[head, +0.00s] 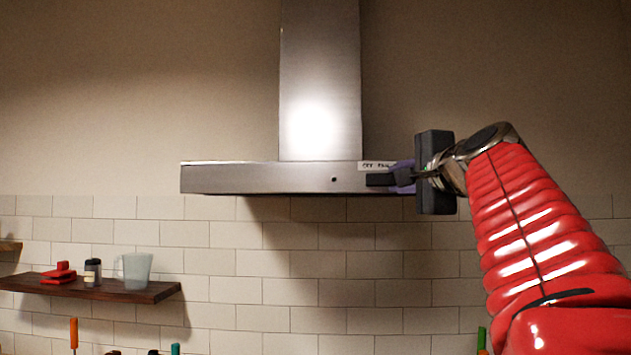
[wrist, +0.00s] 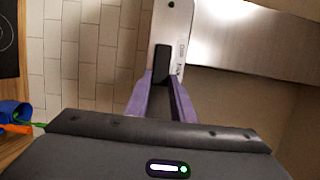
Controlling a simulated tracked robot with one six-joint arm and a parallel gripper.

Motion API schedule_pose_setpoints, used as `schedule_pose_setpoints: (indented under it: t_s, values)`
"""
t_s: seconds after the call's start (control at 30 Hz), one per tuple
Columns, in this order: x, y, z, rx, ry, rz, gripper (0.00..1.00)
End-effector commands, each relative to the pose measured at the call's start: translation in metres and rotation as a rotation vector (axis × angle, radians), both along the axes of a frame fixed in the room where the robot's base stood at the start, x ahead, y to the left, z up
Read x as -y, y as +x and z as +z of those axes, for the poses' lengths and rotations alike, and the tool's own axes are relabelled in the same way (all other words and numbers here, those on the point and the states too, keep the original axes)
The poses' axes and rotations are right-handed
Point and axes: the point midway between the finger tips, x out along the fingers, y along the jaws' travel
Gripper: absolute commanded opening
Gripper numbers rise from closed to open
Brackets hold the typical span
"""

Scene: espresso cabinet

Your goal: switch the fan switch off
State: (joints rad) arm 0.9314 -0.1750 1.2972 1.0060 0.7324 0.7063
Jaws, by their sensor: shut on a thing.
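The fan switch (head: 378,180) is a small dark block on the front edge of the steel range hood (head: 260,178), at its right end. A white label (head: 372,165) with small lettering sits just above it. In the wrist view the switch (wrist: 162,62) is a dark upright bar on the hood front, beside the lettering. My gripper (head: 397,178) reaches in from the right. Its purple fingers (wrist: 162,84) are closed on the near end of the switch in the wrist view. The fingers partly hide that end, and which way the switch is set is hard to tell.
The hood's chimney (head: 320,80) rises to the top. A wooden shelf (head: 160,291) at the lower left holds a glass pitcher (head: 136,271), a jar (head: 92,272) and a red item (head: 60,272). A blue cup (wrist: 14,111) shows in the wrist view. Space below the hood is clear.

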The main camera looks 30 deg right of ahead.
Motion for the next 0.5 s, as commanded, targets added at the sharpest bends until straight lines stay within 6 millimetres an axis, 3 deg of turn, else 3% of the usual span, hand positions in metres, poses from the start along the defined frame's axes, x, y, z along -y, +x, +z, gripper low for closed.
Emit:
schedule_pose_setpoints:
  t_s: [0.5]
  values:
    - [-0.0048, 0.0025, -0.0067, -0.011, 0.005, -0.099, 0.0]
